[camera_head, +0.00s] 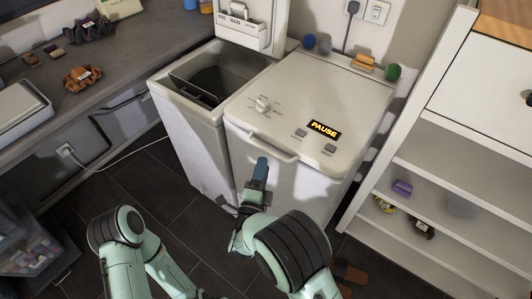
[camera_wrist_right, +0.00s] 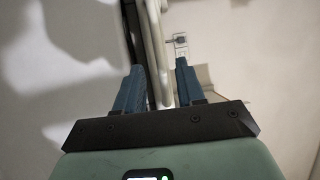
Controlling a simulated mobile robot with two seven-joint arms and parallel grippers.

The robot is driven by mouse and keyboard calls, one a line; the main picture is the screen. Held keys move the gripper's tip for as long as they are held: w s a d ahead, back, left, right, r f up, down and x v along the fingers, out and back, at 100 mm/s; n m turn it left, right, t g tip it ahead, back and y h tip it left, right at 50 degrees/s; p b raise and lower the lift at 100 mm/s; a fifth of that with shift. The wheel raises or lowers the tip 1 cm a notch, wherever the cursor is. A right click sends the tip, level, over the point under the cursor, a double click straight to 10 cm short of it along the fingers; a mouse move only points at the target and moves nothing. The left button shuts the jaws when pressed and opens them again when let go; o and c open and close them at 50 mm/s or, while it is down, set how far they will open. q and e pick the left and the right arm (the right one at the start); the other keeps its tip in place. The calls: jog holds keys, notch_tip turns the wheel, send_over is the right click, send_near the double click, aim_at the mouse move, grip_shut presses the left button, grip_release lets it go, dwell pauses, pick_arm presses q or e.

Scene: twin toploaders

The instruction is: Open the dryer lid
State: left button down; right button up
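The closed white toploader (camera_head: 305,105), which appears to be the dryer, has its lid down. A knob, buttons and a lit PAUSE display (camera_head: 324,129) are on its top. A pale bar handle (camera_head: 268,146) runs along the lid's front left edge. My right gripper (camera_head: 260,168) is just below and in front of this handle. In the right wrist view its two blue fingers (camera_wrist_right: 158,72) are apart, and the handle bar (camera_wrist_right: 155,45) runs up between and beyond them. I cannot tell whether they touch it. My left arm shows at the lower left, its gripper out of view.
A second toploader (camera_head: 200,125) stands directly left with its lid (camera_head: 241,25) up and its drum exposed. Small items sit along the closed machine's back edge, including a green ball (camera_head: 393,72). White shelves (camera_head: 440,165) stand at the right, a counter (camera_head: 125,55) at the left.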

jog(key=x, duration=0.5)
jog(key=shift+w, duration=0.1)
grip_shut()
